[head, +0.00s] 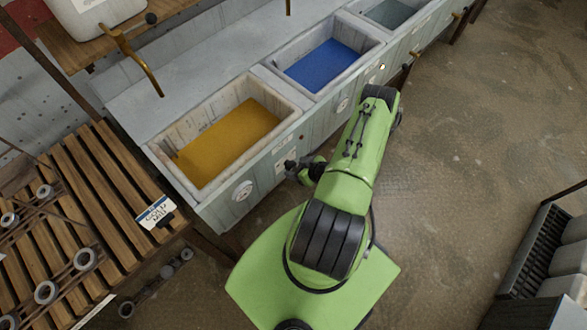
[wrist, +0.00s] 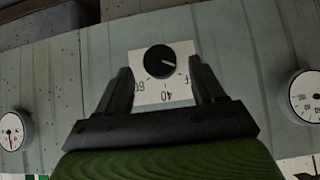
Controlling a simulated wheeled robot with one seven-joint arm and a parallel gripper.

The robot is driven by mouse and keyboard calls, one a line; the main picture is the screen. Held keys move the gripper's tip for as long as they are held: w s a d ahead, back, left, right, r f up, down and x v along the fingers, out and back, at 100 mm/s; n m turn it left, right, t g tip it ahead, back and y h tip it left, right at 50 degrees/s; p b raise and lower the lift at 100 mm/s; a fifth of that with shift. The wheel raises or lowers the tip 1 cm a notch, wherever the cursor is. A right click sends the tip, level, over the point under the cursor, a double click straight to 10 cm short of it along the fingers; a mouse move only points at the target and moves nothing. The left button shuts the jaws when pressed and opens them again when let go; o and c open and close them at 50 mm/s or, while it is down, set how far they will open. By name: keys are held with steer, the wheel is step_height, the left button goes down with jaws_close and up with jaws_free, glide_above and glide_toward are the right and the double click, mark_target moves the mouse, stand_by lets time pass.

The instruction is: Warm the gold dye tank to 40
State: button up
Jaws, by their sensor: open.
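The gold dye tank (head: 225,140) is the leftmost basin in the head view, with yellow-gold dye inside. My gripper (head: 293,164) is at the front panel below its right end. In the wrist view a black round knob (wrist: 158,61) sits on a white plate (wrist: 150,98) with inverted marks; 40 is below the knob and what looks like 60 is lower left. The knob's pale pointer points right and slightly down, away from 40. My gripper (wrist: 160,76) is open, one finger on each side of the knob. I cannot tell whether they touch it.
A blue dye tank (head: 325,66) and a grey one (head: 390,12) continue the row. White gauges show at the left (wrist: 12,130) and right (wrist: 302,97) in the wrist view. A slatted wooden rack (head: 95,165) stands left. Open floor (head: 470,140) lies right.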

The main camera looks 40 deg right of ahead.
mark_target(293, 167)
steer(key=x, duration=0.3)
steer(key=shift+b, duration=0.3)
steer(key=c, duration=1)
